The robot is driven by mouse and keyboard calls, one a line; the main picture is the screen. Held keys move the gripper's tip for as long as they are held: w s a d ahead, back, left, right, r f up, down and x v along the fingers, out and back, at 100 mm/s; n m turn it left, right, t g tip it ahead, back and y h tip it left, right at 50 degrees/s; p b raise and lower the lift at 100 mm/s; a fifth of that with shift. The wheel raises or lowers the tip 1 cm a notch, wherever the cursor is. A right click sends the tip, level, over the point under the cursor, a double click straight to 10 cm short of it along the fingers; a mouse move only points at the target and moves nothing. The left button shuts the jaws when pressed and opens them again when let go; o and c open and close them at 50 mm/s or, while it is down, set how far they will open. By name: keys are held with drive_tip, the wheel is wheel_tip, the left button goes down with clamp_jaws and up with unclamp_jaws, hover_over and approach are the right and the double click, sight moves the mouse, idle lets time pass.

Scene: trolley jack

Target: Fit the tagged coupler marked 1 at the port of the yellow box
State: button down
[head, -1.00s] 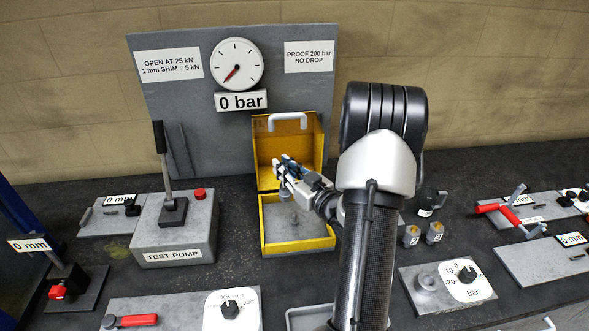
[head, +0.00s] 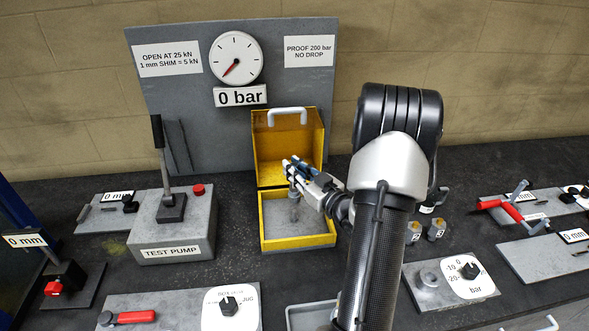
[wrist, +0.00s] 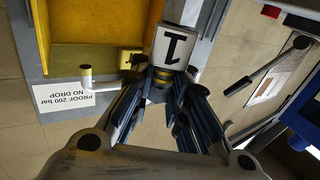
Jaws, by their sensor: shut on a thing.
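The coupler marked 1 (wrist: 172,47) shows its white tag close up in the wrist view, with a dark body and a yellow band below it. My gripper (wrist: 163,88) is shut on the coupler's body. In the head view my gripper (head: 292,170) is above the open yellow box (head: 265,232), in front of its raised lid. A small grey upright part (head: 295,212) shows below the gripper, inside the box; I cannot tell if it is the port or if the coupler touches it. The yellow box also shows in the wrist view (wrist: 95,35).
The test pump (head: 178,230) with its tall lever stands left of the box. A grey board (head: 200,120) with a gauge at 0 bar rises behind. Small tagged parts (head: 436,231) stand to the right, near a plate with a dial (head: 468,270).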

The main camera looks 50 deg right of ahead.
sight(298, 191)
drive_tip(key=shift+f+b, duration=1.7)
drive_tip(key=shift+f, duration=0.4)
drive_tip(key=shift+f+b, duration=1.4)
drive_tip(key=shift+b, duration=0.45)
drive_tip(key=c, duration=1.5)
unclamp_jaws()
drive_tip(key=shift+o, duration=0.2)
drive_tip(key=s, duration=0.4)
drive_tip(key=s+a, duration=0.1)
drive_tip(key=s, duration=0.3)
drive_tip(key=s+a, duration=0.1)
drive_tip(key=s, duration=0.3)
drive_tip(key=shift+a, duration=0.1)
drive_tip(key=shift+w, duration=0.2)
